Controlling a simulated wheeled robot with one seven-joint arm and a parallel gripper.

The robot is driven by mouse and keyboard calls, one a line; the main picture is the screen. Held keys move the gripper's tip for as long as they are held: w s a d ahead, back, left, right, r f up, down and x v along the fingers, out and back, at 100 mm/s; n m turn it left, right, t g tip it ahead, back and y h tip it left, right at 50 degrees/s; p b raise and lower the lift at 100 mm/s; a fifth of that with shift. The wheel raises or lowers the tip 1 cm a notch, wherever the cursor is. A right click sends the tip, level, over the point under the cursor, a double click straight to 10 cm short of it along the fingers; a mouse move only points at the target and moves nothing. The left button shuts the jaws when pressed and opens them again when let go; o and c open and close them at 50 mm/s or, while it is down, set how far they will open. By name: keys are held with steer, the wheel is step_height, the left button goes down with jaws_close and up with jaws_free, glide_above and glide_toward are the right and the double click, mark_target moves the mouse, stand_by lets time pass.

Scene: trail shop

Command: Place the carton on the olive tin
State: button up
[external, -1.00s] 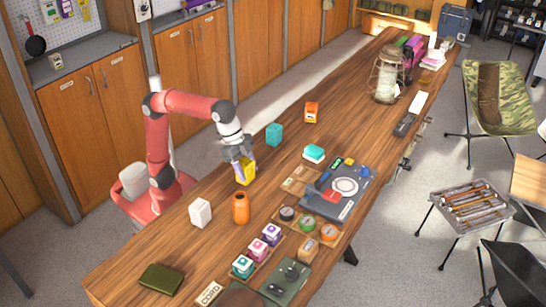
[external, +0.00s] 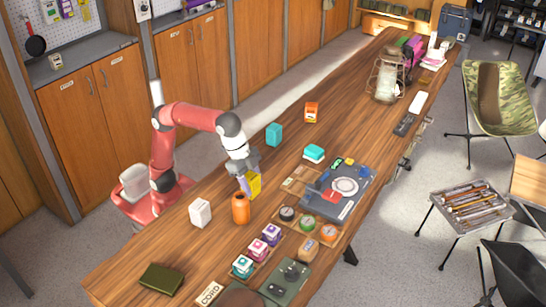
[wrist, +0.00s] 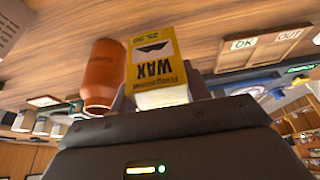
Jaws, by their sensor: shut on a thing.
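The carton (external: 255,184) is a small yellow box held in my gripper (external: 246,182), over the near half of the long wooden table. In the wrist view the carton (wrist: 157,62) shows the word WAX upside down and a pale end face, between the fingers of my gripper (wrist: 165,100). The gripper is shut on it. The olive tin (external: 160,279) is a flat, dark green block lying near the table's front left end, well apart from the gripper. It cannot be made out in the wrist view.
An orange bottle (external: 240,208) stands close beside the carton. A white box (external: 200,212) stands left of it, toward the tin. Several small boxes on a wooden strip and a green tray (external: 288,283) lie right of the tin. Bare table surrounds the tin's upper side.

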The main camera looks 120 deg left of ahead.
mark_target(253, 191)
steer(key=shift+f+b, duration=0.35)
steer(key=shift+f, duration=1.4)
steer(key=shift+f, duration=0.1)
steer(key=o, duration=0.8)
steer(key=p+v, duration=0.2)
steer(key=v, duration=1)
